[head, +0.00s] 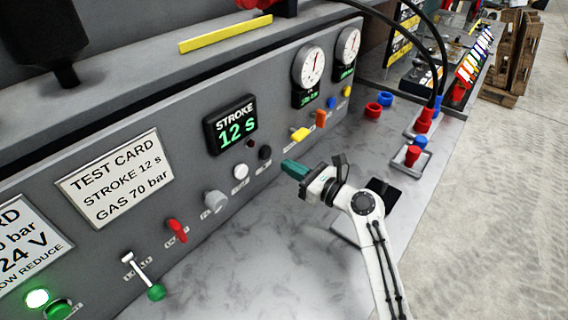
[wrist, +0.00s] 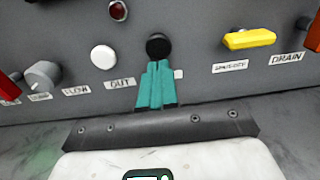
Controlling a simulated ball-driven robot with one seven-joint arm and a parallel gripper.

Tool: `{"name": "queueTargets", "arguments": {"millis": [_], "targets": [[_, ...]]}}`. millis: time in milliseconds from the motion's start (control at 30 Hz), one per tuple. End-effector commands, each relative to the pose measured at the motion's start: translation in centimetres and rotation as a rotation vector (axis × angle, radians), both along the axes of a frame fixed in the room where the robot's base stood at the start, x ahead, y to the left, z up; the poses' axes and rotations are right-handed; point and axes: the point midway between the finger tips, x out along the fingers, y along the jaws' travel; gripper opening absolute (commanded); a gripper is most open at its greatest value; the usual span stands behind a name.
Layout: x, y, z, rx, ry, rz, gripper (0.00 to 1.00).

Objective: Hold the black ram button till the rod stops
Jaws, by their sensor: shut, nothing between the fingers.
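The black ram button (head: 265,152) is on the sloped grey panel, below and right of the stroke display (head: 231,125), which reads 12 s. It also shows in the wrist view (wrist: 158,46), directly beyond my fingertips. My gripper (head: 290,166) has teal fingers that are shut and empty, pointing at the black button. In the wrist view the fingertips (wrist: 157,66) overlap the button's lower edge; I cannot tell whether they touch it. In the head view a small gap shows between them. The rod cannot be made out.
A white button (head: 240,171) labelled OUT sits left of the black one. A yellow shutoff handle (head: 300,134) and an orange drain handle (head: 321,118) are to the right. A grey knob (head: 215,201) and red lever (head: 176,230) are further left. The bench top below is mostly clear.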

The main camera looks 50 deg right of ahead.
Motion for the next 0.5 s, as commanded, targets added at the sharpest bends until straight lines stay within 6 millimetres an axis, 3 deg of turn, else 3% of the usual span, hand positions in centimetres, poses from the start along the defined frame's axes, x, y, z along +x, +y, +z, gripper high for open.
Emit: {"name": "queueTargets", "arguments": {"millis": [300, 500], "targets": [[-5.0, -0.3, -0.3, 0.000, 0.003, -0.004, 0.00], [-6.9, -0.4, -0.1, 0.000, 0.001, -0.003, 0.00]]}}
